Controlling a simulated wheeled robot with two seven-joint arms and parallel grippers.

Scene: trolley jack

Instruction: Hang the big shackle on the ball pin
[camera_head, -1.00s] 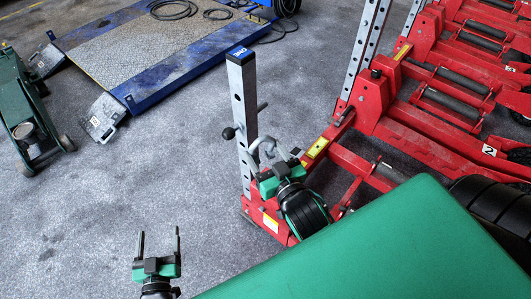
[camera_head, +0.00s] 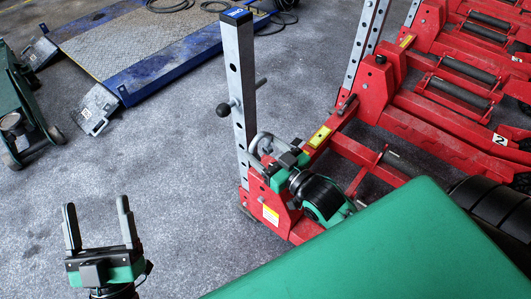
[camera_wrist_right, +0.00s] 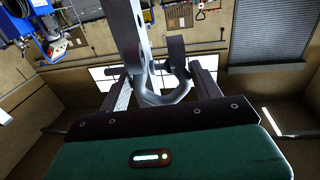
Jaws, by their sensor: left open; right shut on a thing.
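The grey post (camera_head: 240,75) has a ball pin on its left face, seen as a dark ball (camera_head: 222,110). A thin pin (camera_head: 261,83) sticks out on its right side. The big grey shackle (camera_head: 262,141) is in my right gripper (camera_head: 272,160), which is shut on it right of the post, lower than the ball. The gripper partly hides the shackle. In the right wrist view the shackle (camera_wrist_right: 165,94) shows its curved bow and two lugs between my fingers, with the post (camera_wrist_right: 125,18) behind. My left gripper (camera_head: 98,228) is open and empty at lower left.
The red jack frame (camera_head: 385,120) with rollers fills the right side, close under my right gripper. A green panel (camera_head: 400,250) covers the lower right. A blue-edged platform (camera_head: 150,60) and a green trolley (camera_head: 20,110) stand at left. The floor (camera_head: 150,155) between is clear.

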